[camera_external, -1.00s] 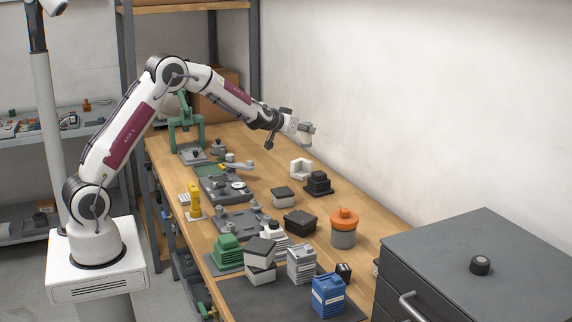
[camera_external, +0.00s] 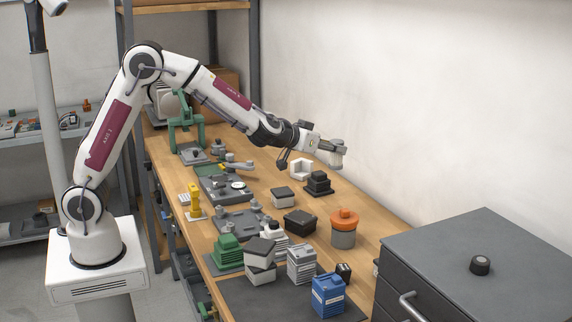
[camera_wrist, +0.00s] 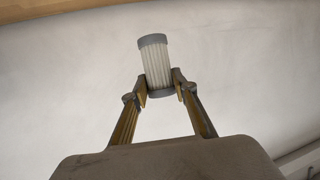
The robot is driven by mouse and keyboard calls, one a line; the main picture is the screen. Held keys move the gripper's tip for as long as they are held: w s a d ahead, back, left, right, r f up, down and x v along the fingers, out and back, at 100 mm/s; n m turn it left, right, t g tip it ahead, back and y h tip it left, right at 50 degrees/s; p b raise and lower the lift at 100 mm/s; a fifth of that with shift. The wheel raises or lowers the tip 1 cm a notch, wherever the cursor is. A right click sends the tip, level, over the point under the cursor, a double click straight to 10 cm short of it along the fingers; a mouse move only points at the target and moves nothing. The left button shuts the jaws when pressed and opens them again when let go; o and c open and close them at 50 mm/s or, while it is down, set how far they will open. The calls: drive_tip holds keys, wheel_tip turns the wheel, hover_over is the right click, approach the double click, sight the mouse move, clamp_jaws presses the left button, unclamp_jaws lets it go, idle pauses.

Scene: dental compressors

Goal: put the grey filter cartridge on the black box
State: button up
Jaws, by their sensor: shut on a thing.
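The filter cartridge (camera_wrist: 154,62) has a pale pleated body and grey end caps. My gripper (camera_wrist: 160,86) is shut on its lower end in the wrist view. In the external view the cartridge (camera_external: 337,155) is held in the air at the tip of my gripper (camera_external: 325,149), in front of the white wall. A low black box (camera_external: 300,222) sits on the wooden bench, nearer the camera and below my gripper, well apart from the cartridge.
A black stepped block (camera_external: 318,183), a white corner piece (camera_external: 301,168) and a small dark-lidded box (camera_external: 282,197) stand near the black box. An orange-topped canister (camera_external: 343,229) stands to its right. A grey drawer cabinet (camera_external: 480,240) rises at the right.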

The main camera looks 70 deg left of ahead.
drive_tip(key=s+d, duration=0.5)
drive_tip(key=n+y, duration=0.2)
hover_over(297, 218)
wheel_tip(297, 218, down, 3)
drive_tip(key=shift+a+r, duration=0.1)
drive_tip(key=shift+g, duration=0.3)
wheel_tip(297, 218, down, 6)
idle(0.4)
drive_tip(key=shift+f, duration=2)
drive_tip(key=shift+f, duration=0.15)
